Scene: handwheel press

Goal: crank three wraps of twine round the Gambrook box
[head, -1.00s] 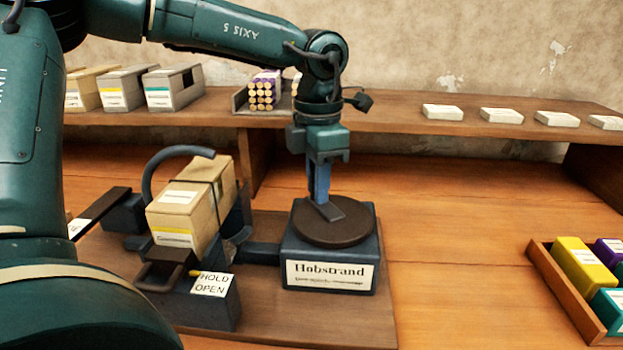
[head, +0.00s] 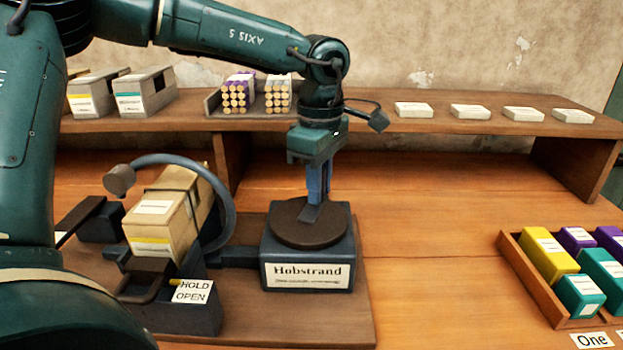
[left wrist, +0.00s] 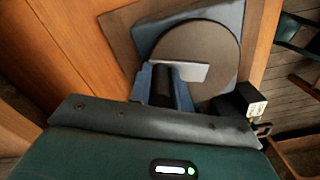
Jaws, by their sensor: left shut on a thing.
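A tan carton (head: 165,235) with white labels and a yellow stripe sits tilted in the blue-grey machine; its small print is unreadable. A dark band crosses it; I cannot count wraps. A curved blue-grey arm (head: 228,205) arches over the carton, with a brown spool-like end (head: 119,180) at upper left. The Hobstrand block (head: 308,268) carries a flat brown handwheel (head: 290,230). My left gripper (head: 312,212) points down at the wheel, shut on its dark handle. In the left wrist view the handle (left wrist: 161,88) sits between the fingers. My right gripper is not in view.
A "HOLD OPEN" sign (head: 193,291) stands on the machine's front block. A tray (head: 530,277) of coloured boxes lies at right. The back shelf (head: 430,122) holds open cartons, bundled sticks and several white packets. The bench between machine and tray is clear.

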